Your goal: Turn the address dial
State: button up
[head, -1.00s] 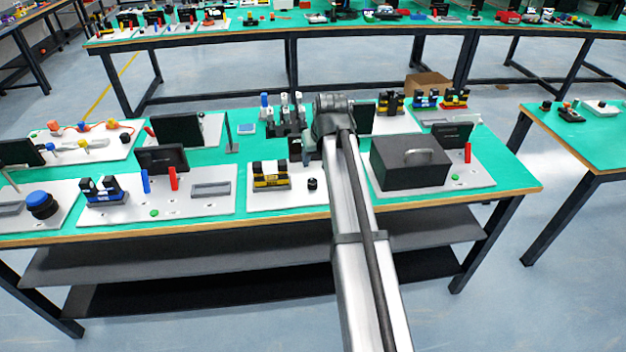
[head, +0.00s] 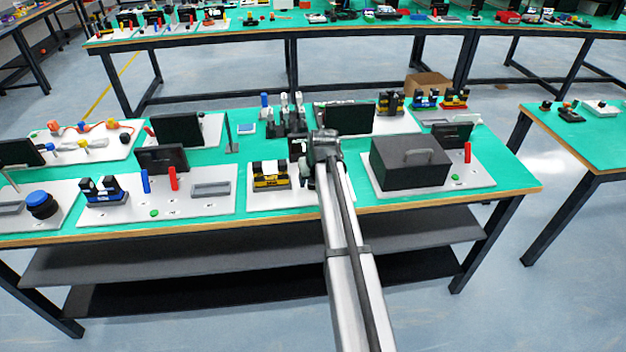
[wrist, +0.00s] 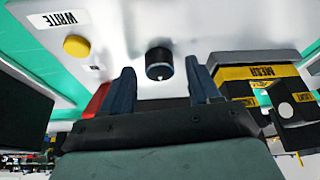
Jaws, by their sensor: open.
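The address dial (wrist: 159,63) is a small black round knob with a white mark, standing on a white panel (wrist: 130,25) in the wrist view. My gripper (wrist: 161,84) is open, with one dark finger on each side of the dial's line. The dial sits between and just beyond the fingertips, and I see no contact. In the head view my gripper (head: 309,178) is over the panel's right part, beside the yellow-and-black block (head: 270,176), and the dial is hidden behind it.
In the wrist view a yellow button (wrist: 76,46) and a "WHITE" label (wrist: 58,18) are left of the dial. The yellow-and-black block (wrist: 250,80) is close on the right. In the head view a black box with a handle (head: 410,165) stands right of my arm.

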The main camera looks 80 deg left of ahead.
jog(key=shift+a+f, duration=0.15)
jog(key=shift+f, duration=0.2)
jog(key=c, duration=1)
